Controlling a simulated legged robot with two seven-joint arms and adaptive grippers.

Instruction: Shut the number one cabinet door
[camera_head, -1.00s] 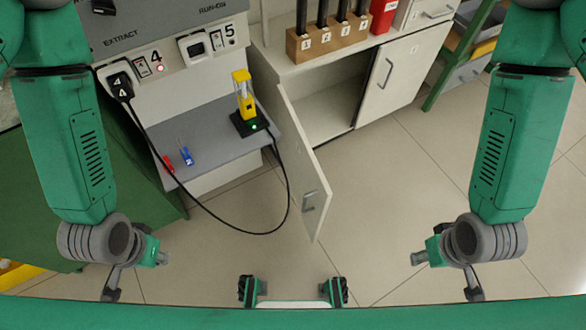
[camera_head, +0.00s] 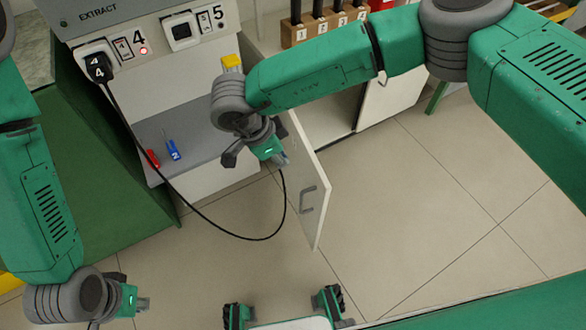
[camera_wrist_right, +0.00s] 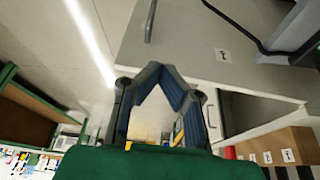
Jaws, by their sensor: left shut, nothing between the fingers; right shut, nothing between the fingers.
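The white cabinet door (camera_head: 318,205) stands swung open, out over the floor, with a grey handle near its free end. In the right wrist view the door (camera_wrist_right: 195,35) shows a "1" label and its handle at the upper left. The cabinet opening (camera_head: 335,112) is partly hidden behind my right arm. My right gripper (camera_head: 283,159) is shut and empty, in front of the door's hinge-side part in the head view; I cannot tell whether it touches. It also shows in the right wrist view (camera_wrist_right: 160,76). My left gripper (camera_head: 143,304) is shut and empty at the lower left.
A grey shelf (camera_head: 205,150) left of the door holds a red and a blue tagged item (camera_head: 172,150). A black cable (camera_head: 200,210) loops down near the door. A rod block (camera_head: 330,28) stands on the cabinet top. The floor right of the door is clear.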

